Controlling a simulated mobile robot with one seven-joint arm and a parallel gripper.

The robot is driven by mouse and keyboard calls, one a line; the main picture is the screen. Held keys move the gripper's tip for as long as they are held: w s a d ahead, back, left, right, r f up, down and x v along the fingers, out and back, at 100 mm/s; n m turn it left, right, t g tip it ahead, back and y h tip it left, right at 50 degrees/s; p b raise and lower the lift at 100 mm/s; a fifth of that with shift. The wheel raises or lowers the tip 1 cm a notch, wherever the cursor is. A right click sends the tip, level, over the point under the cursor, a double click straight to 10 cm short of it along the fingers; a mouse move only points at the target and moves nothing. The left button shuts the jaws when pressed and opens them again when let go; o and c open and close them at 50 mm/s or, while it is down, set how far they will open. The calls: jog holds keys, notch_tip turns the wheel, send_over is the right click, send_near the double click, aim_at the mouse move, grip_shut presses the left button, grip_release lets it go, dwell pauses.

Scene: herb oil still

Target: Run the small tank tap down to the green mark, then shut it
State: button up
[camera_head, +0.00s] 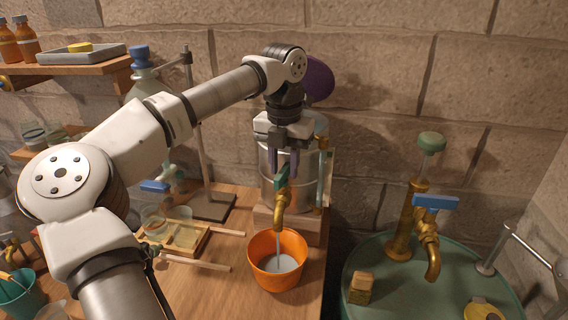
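The small metal tank (268,190) stands on a wooden block at the back of the bench, partly hidden by my gripper. Its brass tap (280,204) has a teal handle (282,177). A thin stream runs from the spout into an orange bucket (262,245), which holds some pale liquid. A sight tube (324,178) stands at the tank's right side; I cannot make out its level or a green mark. My gripper (283,174) points down at the handle, its fingers apart on either side of it. Whether they touch it I cannot tell.
A green drum (386,300) at right carries a larger brass tap with a blue handle (436,202) and a small wooden block (361,287). Left of the bucket lie a wooden tray (190,240) and rods (196,262). A shelf (75,68) is at upper left.

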aim_at(284, 168)
dwell(0.3)
notch_tip(284, 168, up, 14)
jog(key=shift+f, duration=0.1)
dwell(0.3)
dwell(0.8)
jog(key=shift+d, duration=0.1)
dwell(2.5)
